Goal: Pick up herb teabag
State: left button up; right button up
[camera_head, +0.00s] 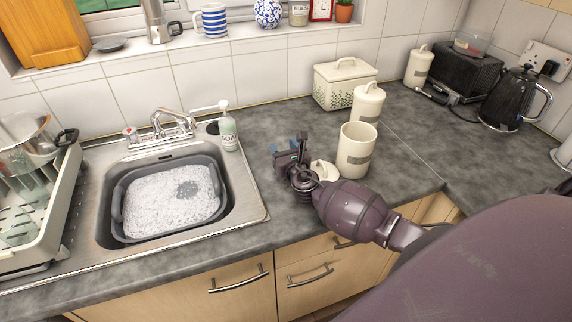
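I cannot make out a herb teabag in the head view. An open cream canister (355,152) with a grey label stands on the worktop, and its inside is mostly hidden. A cream lid (325,171) lies beside it, partly behind my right gripper (288,147). That gripper is over the worktop to the left of the open canister. Its two blue-tipped fingers stand apart, with nothing visible between them. My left gripper is not in view.
A lidded canister (367,103) and a cream bread bin (344,84) stand behind the open canister. A soap bottle (228,130) is by the sink, which holds a grey basin (120,222) of suds. The worktop right of the canisters is clear up to the kettle (507,100).

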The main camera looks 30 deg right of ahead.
grip_shut()
jog(key=shift+r, duration=0.1)
jog(key=shift+r, duration=0.3)
pick_arm(q)
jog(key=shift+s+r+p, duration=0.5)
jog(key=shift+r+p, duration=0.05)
jog(key=shift+p, duration=0.7)
pick_arm(e)
notch_tip(320, 180, up, 19)
jog(key=shift+r, duration=0.1)
